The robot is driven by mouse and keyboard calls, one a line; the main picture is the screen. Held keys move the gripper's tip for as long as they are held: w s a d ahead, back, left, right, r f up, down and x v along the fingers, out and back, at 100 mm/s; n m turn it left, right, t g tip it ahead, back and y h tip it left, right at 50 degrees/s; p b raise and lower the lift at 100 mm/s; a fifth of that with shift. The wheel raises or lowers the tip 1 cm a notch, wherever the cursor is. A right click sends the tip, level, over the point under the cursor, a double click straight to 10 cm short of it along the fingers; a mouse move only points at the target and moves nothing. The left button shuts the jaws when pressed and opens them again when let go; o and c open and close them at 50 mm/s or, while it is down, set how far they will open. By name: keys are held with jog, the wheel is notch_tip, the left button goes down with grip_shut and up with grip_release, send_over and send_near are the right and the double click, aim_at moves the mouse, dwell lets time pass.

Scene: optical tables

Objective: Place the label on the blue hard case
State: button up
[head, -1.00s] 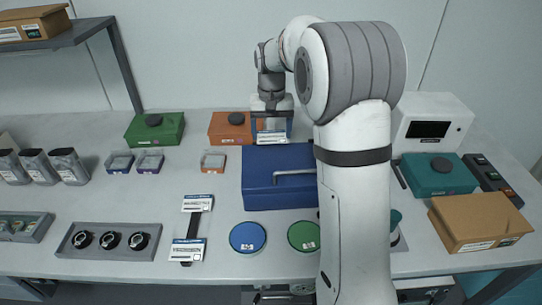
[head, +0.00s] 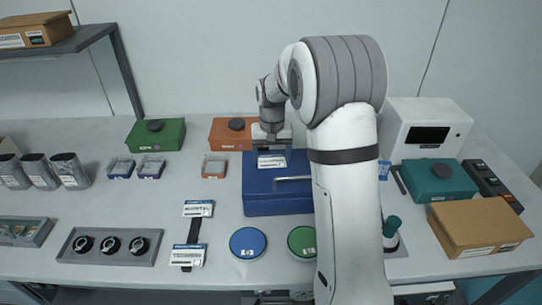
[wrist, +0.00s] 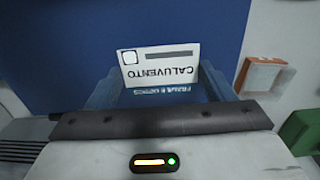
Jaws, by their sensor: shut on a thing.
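In the wrist view the label (wrist: 160,66) reads CALUVENTO, upside down, between the blue fingers of my gripper (wrist: 158,90). The case's blue surface (wrist: 75,40) fills most of the background there. I cannot tell whether the label touches the lid. My arm hides the case's right side in the head view.
An orange case (head: 222,137) and a green case (head: 157,136) stand behind. Two other labels rest on a black strip (head: 193,231) at the front left. A blue round lid (head: 248,242) and a green one (head: 301,241) lie in front. A teal case (head: 440,182) stands right.

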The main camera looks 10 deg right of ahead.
aim_at(272, 161)
jog(key=shift+s+f, duration=0.35)
jog(key=shift+f, duration=0.45)
jog(key=o, duration=0.8)
jog(key=shift+o, duration=0.8)
jog(key=shift+r, duration=0.2)
notch_tip(272, 161, up, 12)
jog(key=s+r, duration=0.3)
jog(key=s, duration=0.5)
jog(key=s+f+t, duration=0.1)
jog(key=s+f, duration=0.1)
jog(key=s, duration=0.8)
jog(key=s+f+n+t, duration=0.1)
jog(key=s+f, duration=0.2)
jog(key=s, duration=0.7)
jog(key=shift+s+n+t, duration=0.3)
jog(key=shift+s, duration=0.1)
